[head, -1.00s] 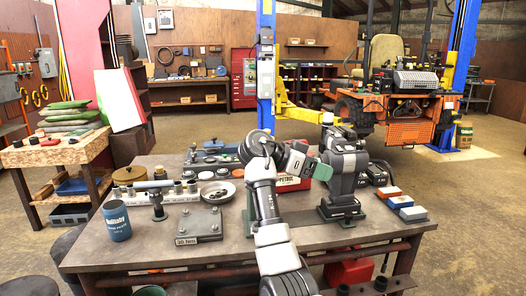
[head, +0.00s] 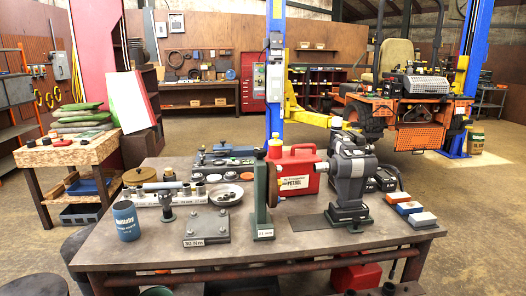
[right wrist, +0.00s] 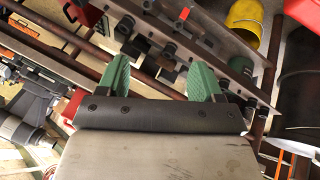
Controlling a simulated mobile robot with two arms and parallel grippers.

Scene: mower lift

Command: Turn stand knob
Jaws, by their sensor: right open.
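A dark green upright stand (head: 263,203) with a small white label on its foot stands near the front middle of the table in the head view. A brown round disc (head: 273,184) shows edge-on at its right side; I cannot tell whether this is the knob. Neither gripper shows in the head view.
The table (head: 320,235) also holds a red petrol can (head: 297,172) behind the stand, a labelled plate (head: 207,229), a blue cup (head: 126,220) and several coloured blocks (head: 410,208). The right wrist view shows dark rails with black blocks and a yellow bucket (right wrist: 244,18).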

